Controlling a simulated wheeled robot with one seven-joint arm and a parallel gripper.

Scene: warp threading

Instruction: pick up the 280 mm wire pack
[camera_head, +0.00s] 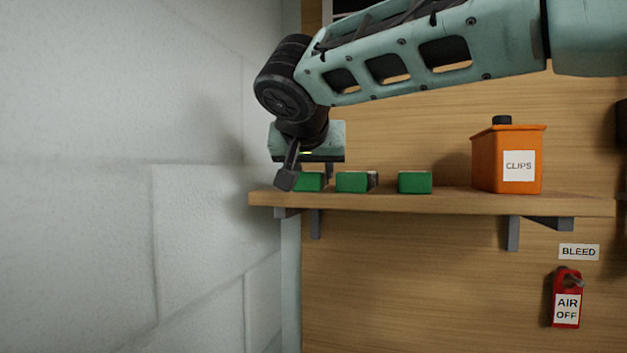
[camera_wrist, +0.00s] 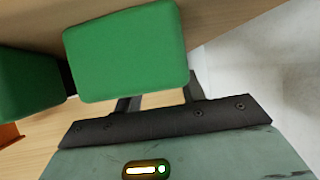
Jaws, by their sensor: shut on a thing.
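Several green wire packs sit in a row on the wooden shelf: a left one (camera_head: 311,182), a middle one (camera_head: 352,182) and a right one (camera_head: 415,183). No length marking is readable, so I cannot tell by label which is 280 mm. My gripper (camera_head: 307,178) reaches down at the left end of the shelf, shut on the left pack, which looks level with its neighbours. In the wrist view this held green pack (camera_wrist: 127,50) is large and hides the fingertips of my gripper (camera_wrist: 158,98). The middle pack (camera_wrist: 25,83) shows at the left there.
The wooden shelf (camera_head: 455,203) ends near a pale block wall (camera_head: 120,120) on the left. An orange CLIPS bin (camera_head: 493,160) stands farther right on the shelf. A red AIR OFF tag (camera_head: 566,300) hangs below, under a BLEED label (camera_head: 579,252).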

